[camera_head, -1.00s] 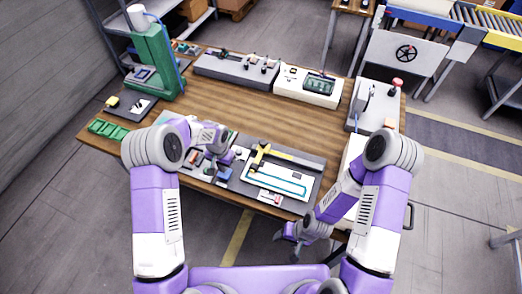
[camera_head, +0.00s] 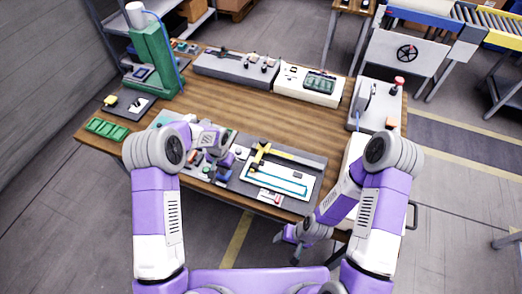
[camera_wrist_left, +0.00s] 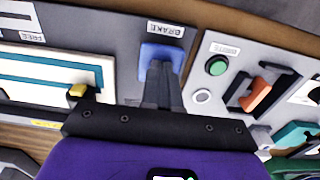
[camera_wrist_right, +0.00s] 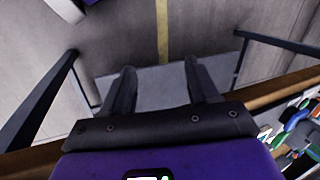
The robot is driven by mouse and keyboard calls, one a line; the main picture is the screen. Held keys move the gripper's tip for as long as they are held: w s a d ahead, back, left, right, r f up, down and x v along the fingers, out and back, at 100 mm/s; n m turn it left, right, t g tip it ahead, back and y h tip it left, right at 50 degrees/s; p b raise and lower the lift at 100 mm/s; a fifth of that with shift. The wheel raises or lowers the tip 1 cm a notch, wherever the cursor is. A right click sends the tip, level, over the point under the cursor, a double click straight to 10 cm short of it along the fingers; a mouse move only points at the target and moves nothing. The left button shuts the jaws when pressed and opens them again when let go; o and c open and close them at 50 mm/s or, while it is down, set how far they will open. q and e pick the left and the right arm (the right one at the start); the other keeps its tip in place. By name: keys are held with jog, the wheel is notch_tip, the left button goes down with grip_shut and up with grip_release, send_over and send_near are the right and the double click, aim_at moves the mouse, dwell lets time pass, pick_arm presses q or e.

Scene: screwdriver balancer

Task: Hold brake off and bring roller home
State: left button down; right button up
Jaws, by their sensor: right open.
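The blue brake pad (camera_wrist_left: 176,52), beside the BRAKE label, is on a grey panel in the left wrist view. My left gripper (camera_wrist_left: 160,68) has its fingers together with nothing between them, and its tips overlap the pad; I cannot tell how firmly they touch. A white board with a blue outlined track (camera_head: 275,182) lies on the grey panel in the head view. A yellow piece (camera_wrist_left: 77,90) sits at the track's edge in the left wrist view; I cannot tell whether it is the roller. My right gripper (camera_wrist_right: 156,85) is open and empty, off the table's front edge.
A green button (camera_wrist_left: 216,66) and an orange-red handle (camera_wrist_left: 257,94) are beside the pad. A yellow bar (camera_head: 263,152) stands at the board's back left. A grey device with a red knob (camera_head: 397,83) is at the back right. The table's middle (camera_head: 225,107) is clear.

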aim_at(263, 140)
jog(key=w+a+r+n+h, duration=0.1)
jog(key=w+r+n, duration=0.2)
jog(key=w, duration=0.3)
jog(key=w+a+r+n+h, duration=0.1)
jog(key=w+r+n, duration=0.2)
jog(key=w+r, duration=0.2)
jog(key=w+a+r+n+g+h, duration=0.1)
jog(key=w+a+r+n, duration=0.1)
jog(key=w, duration=0.7)
notch_tip(263, 140, up, 2)
jog(key=shift+r+n, duration=0.2)
jog(key=shift+n, duration=0.5)
jog(key=w+a+r+m+t, duration=0.1)
jog(key=w+r+t, duration=0.1)
jog(key=w+r, duration=0.3)
jog(key=w+r+m+t, duration=0.1)
jog(key=w+r+t, duration=0.15)
jog(key=w, duration=0.55)
jog(key=shift+y, duration=0.3)
jog(key=x, duration=1)
jog(key=shift+w+a+f, duration=0.1)
jog(key=shift+w+f, duration=0.2)
jog(key=shift+f, duration=0.05)
grip_shut()
